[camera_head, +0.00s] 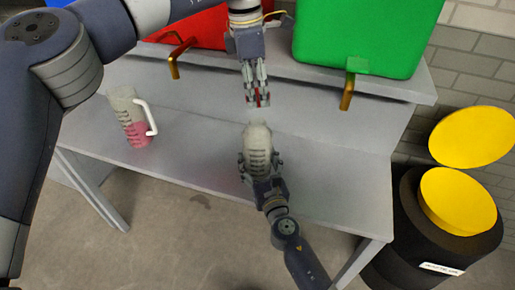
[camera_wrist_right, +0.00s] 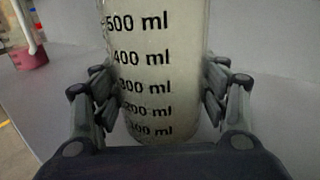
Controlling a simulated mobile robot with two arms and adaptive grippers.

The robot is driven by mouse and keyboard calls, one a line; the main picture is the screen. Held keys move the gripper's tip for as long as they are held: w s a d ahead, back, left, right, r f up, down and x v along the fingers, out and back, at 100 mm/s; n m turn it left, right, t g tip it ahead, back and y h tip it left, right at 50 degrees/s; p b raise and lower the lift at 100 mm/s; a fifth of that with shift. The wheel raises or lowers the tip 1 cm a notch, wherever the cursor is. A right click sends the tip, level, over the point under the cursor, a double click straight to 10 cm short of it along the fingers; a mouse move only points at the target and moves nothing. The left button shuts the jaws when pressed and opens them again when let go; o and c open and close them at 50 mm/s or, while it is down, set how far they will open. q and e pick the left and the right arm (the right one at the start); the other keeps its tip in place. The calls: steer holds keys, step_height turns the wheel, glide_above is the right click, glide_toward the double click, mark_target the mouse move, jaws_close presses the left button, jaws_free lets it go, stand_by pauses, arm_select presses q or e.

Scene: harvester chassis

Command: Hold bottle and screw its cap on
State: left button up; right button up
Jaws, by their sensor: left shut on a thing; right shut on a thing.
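The bottle (camera_head: 258,138) is pale and translucent and stands upright at the front of the grey table. In the right wrist view the bottle (camera_wrist_right: 155,60) shows black millilitre marks. My right gripper (camera_head: 257,165) is shut around its lower body, with fingers on both sides. My left gripper (camera_head: 258,99) points down above the bottle's top, with a small gap between them. It is shut on a small red thing, which looks like the cap (camera_head: 263,99); the fingers hide most of it.
A jug with a white handle and pink contents (camera_head: 137,130) stands on the left of the table (camera_head: 330,150). A green bin (camera_head: 350,35) and a red bin (camera_head: 205,28) sit on the raised shelf behind. A black barrel with yellow lids (camera_head: 425,235) stands at right.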

arm_select(q)
glide_above(257, 122)
steer(key=shift+f, duration=2.45)
steer(key=shift+f, duration=0.9)
steer(key=shift+f, duration=0.55)
